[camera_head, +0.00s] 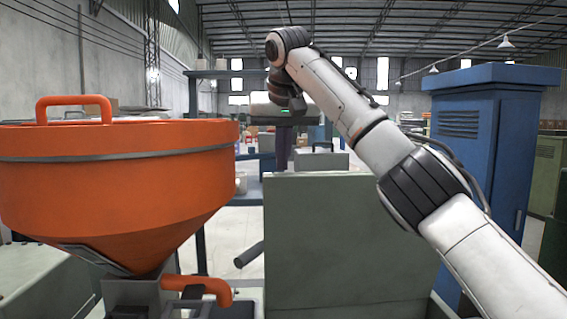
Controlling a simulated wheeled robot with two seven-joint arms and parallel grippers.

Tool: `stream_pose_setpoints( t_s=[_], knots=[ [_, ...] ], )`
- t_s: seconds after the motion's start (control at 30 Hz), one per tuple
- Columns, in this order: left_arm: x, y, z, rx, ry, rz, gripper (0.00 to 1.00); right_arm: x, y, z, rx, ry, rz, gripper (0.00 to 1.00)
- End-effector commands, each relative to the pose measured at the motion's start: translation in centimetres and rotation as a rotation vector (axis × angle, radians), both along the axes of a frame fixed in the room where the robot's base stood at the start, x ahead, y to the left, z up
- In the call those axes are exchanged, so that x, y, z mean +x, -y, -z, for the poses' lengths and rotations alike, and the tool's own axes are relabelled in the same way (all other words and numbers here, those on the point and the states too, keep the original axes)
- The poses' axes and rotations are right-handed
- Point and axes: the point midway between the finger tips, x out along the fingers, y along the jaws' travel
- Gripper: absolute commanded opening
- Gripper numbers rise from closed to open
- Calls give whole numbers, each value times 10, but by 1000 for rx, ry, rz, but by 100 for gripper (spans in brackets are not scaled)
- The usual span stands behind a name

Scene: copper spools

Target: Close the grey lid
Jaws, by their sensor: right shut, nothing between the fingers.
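A large grey-green panel (345,245), which looks like the grey lid, stands upright in the lower middle of the head view. Its flat face is towards me, and its hinge and far side are hidden. My right arm reaches in from the right, over the panel's top right side. My right gripper (282,160) points down just beyond the panel's top edge, near its left end. It is shut and empty; its tips are small and partly hidden, and I cannot tell if they touch the panel. My left gripper is not in view.
A big orange hopper (110,175) with a handle fills the left side. A dark round bar (249,254) sticks out left of the panel. A tall blue cabinet (480,150) stands at the right. Shelving and open hall floor lie behind.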

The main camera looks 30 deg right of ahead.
Motion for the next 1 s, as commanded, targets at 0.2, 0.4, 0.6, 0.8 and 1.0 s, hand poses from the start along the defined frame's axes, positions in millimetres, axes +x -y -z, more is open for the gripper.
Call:
stream_pose_setpoints(
  t_s=[0.2,0.4,0.6,0.8,1.0],
  knots=[
    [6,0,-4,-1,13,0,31,-14,-7,4,-4,-1,0,0],
    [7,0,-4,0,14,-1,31,-22,-11,6,-2,-2,2,0],
    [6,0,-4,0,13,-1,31,-24,-12,7,-1,-3,2,0],
    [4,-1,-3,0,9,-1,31,-24,-12,7,-2,-2,1,0],
    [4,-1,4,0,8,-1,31,-18,-21,11,-20,29,-8,0]
  ],
)
